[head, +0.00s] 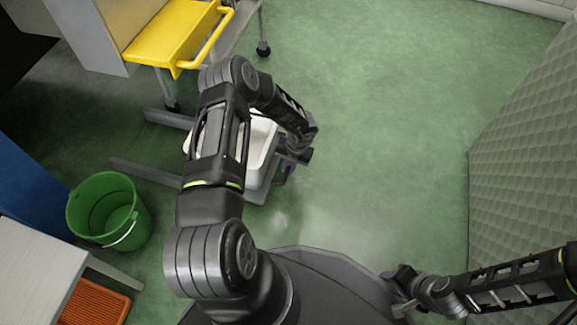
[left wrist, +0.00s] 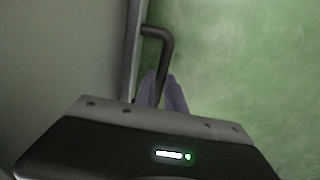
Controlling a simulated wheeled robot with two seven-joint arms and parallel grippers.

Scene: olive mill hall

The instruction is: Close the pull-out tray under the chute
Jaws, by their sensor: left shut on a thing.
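The pull-out tray (head: 258,191) is grey and stands out over the floor on two grey rails (head: 145,172), with a white tub (head: 262,135) on it. My left arm crosses above and hides much of both. My left gripper (head: 287,168) is at the tray's right-hand front. In the left wrist view, its fingers (left wrist: 164,93) are shut on the dark bent bar handle (left wrist: 163,38) beside the tray's edge. My right gripper (head: 398,288) is low at the right, away from the tray; its finger gap is unclear.
A yellow chute-like part (head: 175,35) with a rail is at the upper left. A green bucket (head: 108,210) stands left of the tray, near a white table (head: 35,270) and an orange crate (head: 95,303). A quilted grey block (head: 530,170) is at right. Green floor between is clear.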

